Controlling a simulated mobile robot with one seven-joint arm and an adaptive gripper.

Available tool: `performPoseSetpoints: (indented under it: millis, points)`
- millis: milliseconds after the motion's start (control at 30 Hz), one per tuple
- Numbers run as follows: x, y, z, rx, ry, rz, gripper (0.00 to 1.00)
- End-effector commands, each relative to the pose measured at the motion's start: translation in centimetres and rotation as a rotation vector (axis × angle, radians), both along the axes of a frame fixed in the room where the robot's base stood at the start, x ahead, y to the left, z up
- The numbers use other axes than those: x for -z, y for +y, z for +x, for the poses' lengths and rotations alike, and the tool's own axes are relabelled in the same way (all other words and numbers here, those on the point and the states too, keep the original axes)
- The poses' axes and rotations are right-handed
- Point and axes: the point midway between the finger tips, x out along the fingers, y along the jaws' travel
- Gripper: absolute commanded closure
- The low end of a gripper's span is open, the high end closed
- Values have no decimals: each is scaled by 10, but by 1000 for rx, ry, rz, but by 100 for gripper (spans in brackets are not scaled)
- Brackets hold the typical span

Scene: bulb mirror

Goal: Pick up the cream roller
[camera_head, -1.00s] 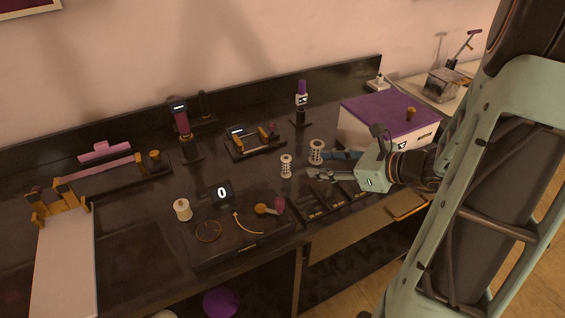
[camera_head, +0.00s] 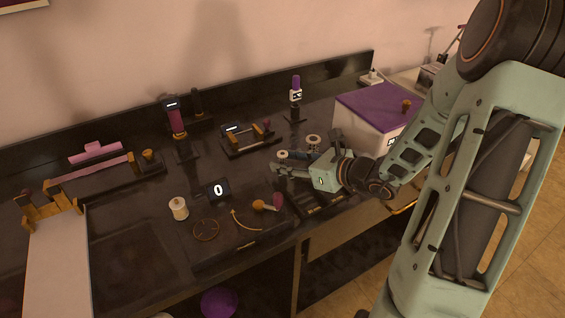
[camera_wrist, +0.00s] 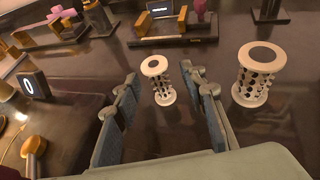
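Two pale, cream-looking rollers with holed sides stand upright on the dark counter. The smaller roller (camera_wrist: 158,71) is near the middle of the wrist view; the larger roller (camera_wrist: 258,76) stands to its right. In the head view the smaller roller (camera_head: 282,155) is partly hidden behind my gripper, and the larger roller (camera_head: 313,141) shows mostly its top. My gripper (camera_head: 281,167) is open and empty. In the wrist view its fingers (camera_wrist: 160,84) lie left and right of the smaller roller, with gaps on both sides; I cannot tell whether the tips reach around it.
A black device with orange posts (camera_wrist: 172,27) stands behind the smaller roller. A white box with a purple lid (camera_head: 381,106) is at the right. A cream spool (camera_head: 179,208) and a scale display (camera_head: 218,190) are at the left.

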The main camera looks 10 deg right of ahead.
Motion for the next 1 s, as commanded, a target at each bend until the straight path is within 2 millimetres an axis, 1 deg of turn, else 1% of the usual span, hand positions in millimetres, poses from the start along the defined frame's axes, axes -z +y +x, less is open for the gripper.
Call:
performPoseSetpoints:
  millis: [33,133,367,467,733,1000]
  points:
    - [5,5,4,-3,2,2,61]
    - [7,9,10,-1,2,1,61]
    - [7,9,11,0,1,0,61]
    - [7,9,11,-1,2,0,70]
    - [7,9,11,-1,2,0,100]
    - [6,9,11,-1,1,0,100]
